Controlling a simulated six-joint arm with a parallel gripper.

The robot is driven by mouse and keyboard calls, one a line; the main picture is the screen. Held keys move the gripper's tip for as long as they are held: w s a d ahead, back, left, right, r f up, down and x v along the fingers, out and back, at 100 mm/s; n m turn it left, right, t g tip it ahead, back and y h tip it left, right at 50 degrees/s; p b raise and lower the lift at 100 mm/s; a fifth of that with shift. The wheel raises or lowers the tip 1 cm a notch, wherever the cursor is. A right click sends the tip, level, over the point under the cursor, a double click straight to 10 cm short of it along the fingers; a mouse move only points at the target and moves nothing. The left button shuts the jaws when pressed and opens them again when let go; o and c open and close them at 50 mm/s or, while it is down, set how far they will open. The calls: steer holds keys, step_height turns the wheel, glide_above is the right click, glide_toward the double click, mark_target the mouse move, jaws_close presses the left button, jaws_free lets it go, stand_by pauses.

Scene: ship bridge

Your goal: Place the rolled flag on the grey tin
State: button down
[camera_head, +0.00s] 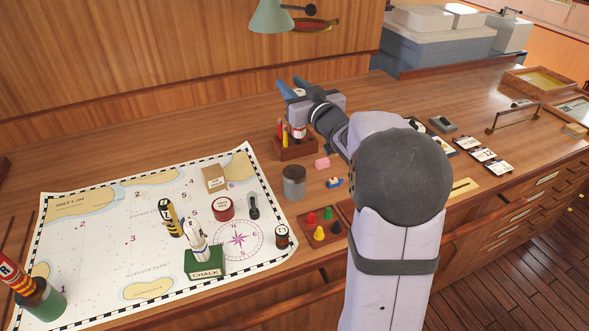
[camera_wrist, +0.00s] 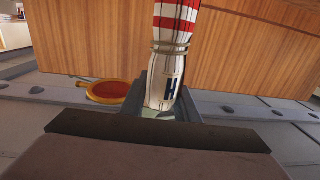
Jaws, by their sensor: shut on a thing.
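My gripper (camera_head: 292,88) is raised above the back of the desk, over the pen block. In the wrist view it is shut on a rolled flag (camera_wrist: 167,85), white with red stripes, a dark mark and a tie band. In the head view the flag is mostly hidden by my gripper and wrist. The grey tin (camera_head: 293,186) stands upright on the desk just right of the chart, nearer than my gripper and apart from the flag. Its top looks bare.
A tray of coloured pegs (camera_head: 323,224) lies in front. The chart (camera_head: 100,240) holds a green chalk box (camera_head: 205,262) and several small items. A lamp (camera_head: 270,16) hangs behind.

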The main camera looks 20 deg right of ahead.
step_height(320, 180, down, 12)
steer(key=a+p, duration=0.1)
steer(key=p, duration=0.1)
steer(key=shift+a+n+y, duration=0.25)
steer(key=shift+n+y, duration=0.05)
steer(key=shift+y, duration=0.1)
stand_by(0.5)
steer(key=shift+s+f, duration=0.1)
steer(key=shift+f, duration=0.2)
steer(key=c, duration=1.4)
jaws_free()
steer(key=shift+r, duration=0.1)
steer(key=shift+o, duration=0.2)
